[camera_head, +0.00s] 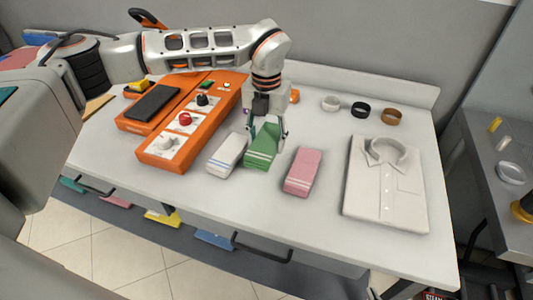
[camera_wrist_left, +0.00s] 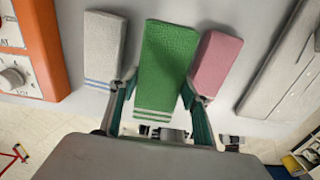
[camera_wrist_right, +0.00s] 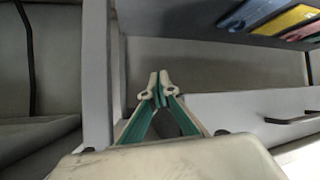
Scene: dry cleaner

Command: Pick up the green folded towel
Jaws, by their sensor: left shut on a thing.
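The green folded towel (camera_head: 262,148) lies on the white table between a white folded towel (camera_head: 227,154) and a pink folded towel (camera_head: 302,172). My left gripper (camera_head: 267,140) is over it, with a finger at each long side. In the left wrist view, the green towel (camera_wrist_left: 166,65) sits between the two fingers of my left gripper (camera_wrist_left: 156,100), which is shut on it. I cannot tell whether the towel is clear of the table. In the right wrist view, my right gripper's fingertips (camera_wrist_right: 158,88) meet and hold nothing.
An orange control panel (camera_head: 180,137) with knobs and a dark slab stands to the left. A folded shirt (camera_head: 386,185) lies to the right. Several rings (camera_head: 360,109) sit at the back. The table's front edge has handles below it. A grey counter (camera_head: 500,165) stands at the far right.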

